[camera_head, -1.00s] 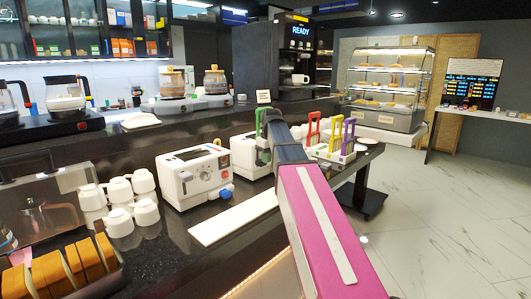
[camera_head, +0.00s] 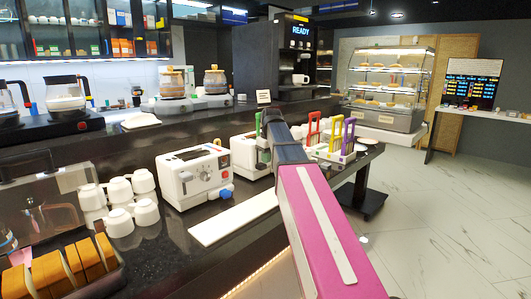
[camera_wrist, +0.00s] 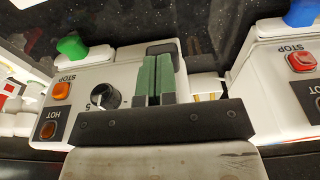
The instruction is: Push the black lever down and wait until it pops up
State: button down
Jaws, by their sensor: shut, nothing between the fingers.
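The white toaster in front of my gripper shows in the wrist view (camera_wrist: 95,75), where it appears upside down, with an orange STOP button (camera_wrist: 60,90), a black dial (camera_wrist: 106,96) and a green knob (camera_wrist: 72,46). A dark block (camera_wrist: 163,48), which looks like the black lever, shows just beyond the fingertips; whether they touch it I cannot tell. My gripper (camera_wrist: 158,60) has its green fingers shut together with nothing between them. In the head view my arm covers much of this second toaster (camera_head: 243,152), and the lever is hidden there.
Another white toaster (camera_head: 190,178) with a blue knob (camera_head: 226,192) stands to the left. A white board (camera_head: 235,217) lies in front. White cups (camera_head: 118,190) and a bread rack (camera_head: 75,268) stand further left. Coloured tongs (camera_head: 335,135) stand to the right.

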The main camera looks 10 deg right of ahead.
notch_tip(320, 180, up, 10)
jog(key=shift+r, duration=0.2)
dwell(0.3)
